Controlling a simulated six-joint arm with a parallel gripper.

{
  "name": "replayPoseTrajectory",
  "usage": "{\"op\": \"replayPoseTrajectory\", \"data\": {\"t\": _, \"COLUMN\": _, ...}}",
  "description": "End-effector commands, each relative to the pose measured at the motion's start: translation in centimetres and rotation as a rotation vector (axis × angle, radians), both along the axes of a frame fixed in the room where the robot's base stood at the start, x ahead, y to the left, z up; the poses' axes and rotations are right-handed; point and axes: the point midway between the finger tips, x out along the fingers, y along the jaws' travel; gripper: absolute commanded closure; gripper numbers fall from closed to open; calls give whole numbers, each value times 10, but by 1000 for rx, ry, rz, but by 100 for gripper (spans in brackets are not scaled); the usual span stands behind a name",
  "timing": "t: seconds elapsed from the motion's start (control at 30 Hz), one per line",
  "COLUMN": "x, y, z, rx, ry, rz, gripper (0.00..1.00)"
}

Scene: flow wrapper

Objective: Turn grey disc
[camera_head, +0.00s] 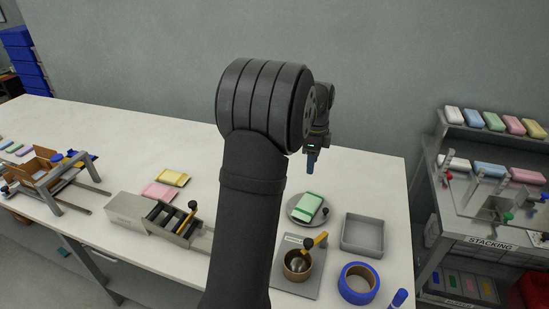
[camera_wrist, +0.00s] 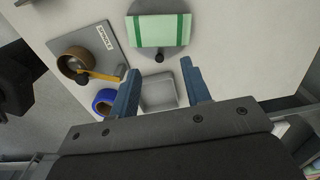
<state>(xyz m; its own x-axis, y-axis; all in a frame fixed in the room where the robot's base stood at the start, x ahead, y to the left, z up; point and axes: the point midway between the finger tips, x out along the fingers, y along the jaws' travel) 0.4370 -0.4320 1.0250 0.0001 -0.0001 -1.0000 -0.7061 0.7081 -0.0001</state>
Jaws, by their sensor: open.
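The grey disc (camera_head: 294,214) lies flat on the white table, right of my arm in the head view. A green and white packet (camera_head: 308,207) lies on top and covers much of it. A small dark knob (camera_head: 326,211) stands at the disc's right edge. In the wrist view the packet (camera_wrist: 158,30) is at the top, with the disc (camera_wrist: 146,50) showing below it and the knob (camera_wrist: 159,57) at its near edge. My gripper (camera_wrist: 163,71) is open and empty, its blue fingers apart; in the head view it is above and behind the disc (camera_head: 311,165).
A grey tray (camera_head: 361,250) stands right of the disc. A blue tape roll (camera_head: 358,297) is near the front edge. Bare table lies behind the disc.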

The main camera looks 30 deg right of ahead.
Motion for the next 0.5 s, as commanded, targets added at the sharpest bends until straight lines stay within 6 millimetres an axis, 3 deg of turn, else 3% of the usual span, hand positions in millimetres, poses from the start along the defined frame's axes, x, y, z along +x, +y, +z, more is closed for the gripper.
{"op": "replayPoseTrajectory", "data": {"t": 0.17, "x": -11, "y": -7, "z": 3, "rx": 0, "ry": 0, "rz": -138, "gripper": 59}}
{"op": "replayPoseTrajectory", "data": {"t": 0.5, "x": -52, "y": -29, "z": 16, "rx": 1, "ry": 1, "rz": -734, "gripper": 59}}
